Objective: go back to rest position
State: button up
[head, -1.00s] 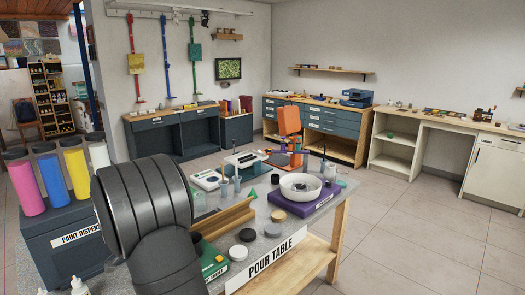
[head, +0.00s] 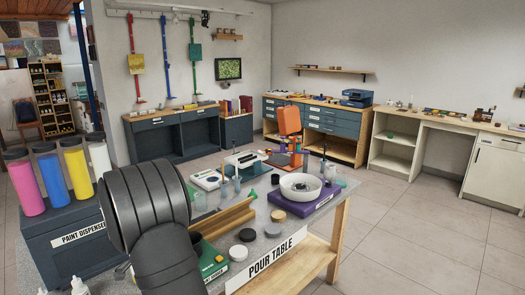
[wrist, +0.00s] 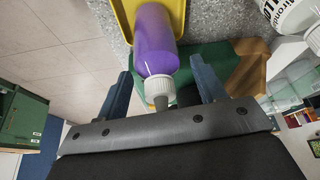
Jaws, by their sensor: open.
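My gripper (wrist: 163,70) shows in the wrist view with its two blue fingers spread apart. A purple bottle (wrist: 153,38) with a white cap and grey nozzle is seen between and beyond the fingers, its nozzle toward my gripper. Gaps show between the bottle and both fingers. The bottle's far end is by a yellow holder (wrist: 122,12). In the head view my dark arm fills the lower left and my gripper is hidden.
The pour table (head: 270,240) holds a white bowl (head: 300,188) on a purple base, several pucks and a wooden channel (head: 222,218). The paint dispenser (head: 70,222) with coloured tubes stands left. A green block (wrist: 215,58) and white bottle (wrist: 290,15) sit near the fingers. Floor on the right is clear.

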jog(key=r, duration=0.3)
jog(key=d+r, duration=0.1)
jog(key=r, duration=0.1)
jog(key=d+r, duration=0.7)
jog(key=d, duration=0.4)
jog(key=w+a+r, duration=0.2)
jog(key=w+a, duration=0.1)
jog(key=w, duration=0.4)
jog(key=w+a+r, duration=0.2)
jog(key=w+a, duration=0.2)
jog(key=w, duration=0.2)
jog(key=shift+n, duration=0.4)
jog(key=shift+w+f, duration=0.15)
jog(key=shift+f, duration=2.35)
jog(key=shift+w+f, duration=0.15)
jog(key=shift+f, duration=2.35)
